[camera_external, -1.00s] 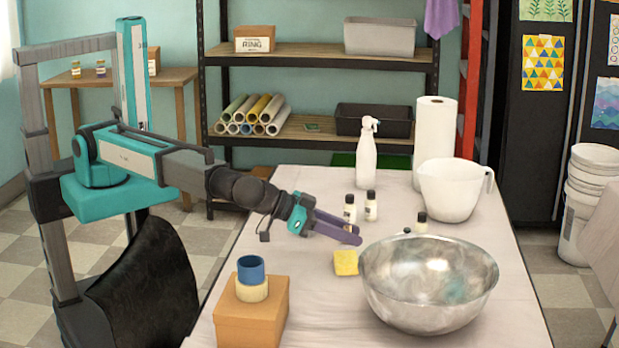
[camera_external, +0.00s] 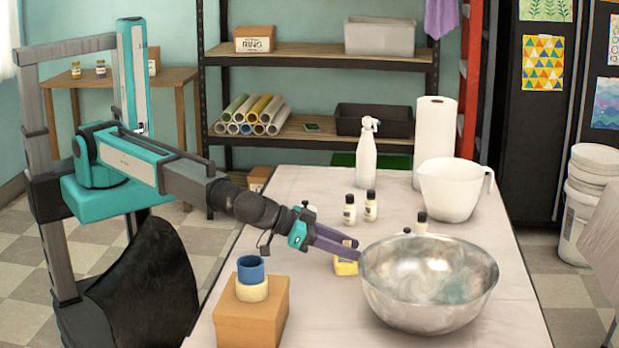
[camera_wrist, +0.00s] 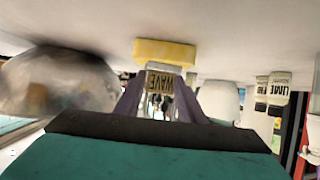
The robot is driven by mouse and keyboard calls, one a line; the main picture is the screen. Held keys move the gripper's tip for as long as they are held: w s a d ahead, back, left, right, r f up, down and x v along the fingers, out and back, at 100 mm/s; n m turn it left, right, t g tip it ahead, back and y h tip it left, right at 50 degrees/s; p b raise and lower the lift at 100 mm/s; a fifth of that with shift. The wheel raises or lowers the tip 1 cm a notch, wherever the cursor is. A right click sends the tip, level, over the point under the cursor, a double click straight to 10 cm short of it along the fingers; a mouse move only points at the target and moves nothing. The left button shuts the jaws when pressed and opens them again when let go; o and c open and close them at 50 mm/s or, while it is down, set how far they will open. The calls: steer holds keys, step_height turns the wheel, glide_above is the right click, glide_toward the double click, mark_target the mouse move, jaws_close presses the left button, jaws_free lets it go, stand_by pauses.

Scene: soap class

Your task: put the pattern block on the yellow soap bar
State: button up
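The yellow soap bar (camera_external: 343,269) lies on the table just left of the metal bowl, partly hidden by my fingers. In the wrist view, which is upside down, the soap bar (camera_wrist: 165,52) shows as a yellow slab against the table. The pattern block (camera_wrist: 163,83), pale with a face reading WAVE, is between my fingertips and meets the soap bar's upper face, or nearly so. My gripper (camera_external: 351,250) reaches down to the soap bar; its purple fingers are on both sides of the block and look shut on it.
The large metal bowl (camera_external: 428,290) stands close to the right of my fingers. Small bottles (camera_external: 370,206), a spray bottle (camera_external: 366,155) and a white mixing bowl (camera_external: 452,190) are farther back. A cardboard box (camera_external: 250,312) with rings on it stands at the front left.

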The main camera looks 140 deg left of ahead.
steer(key=shift+o, duration=1.2)
steer(key=shift+r+p, duration=0.25)
steer(key=shift+p, duration=0.05)
steer(key=shift+s+d, duration=0.25)
steer(key=shift+d, duration=0.05)
steer(key=v, duration=1.1)
steer(key=shift+b, duration=0.4)
steer(key=shift+d+r, duration=0.15)
steer(key=shift+r, duration=0.05)
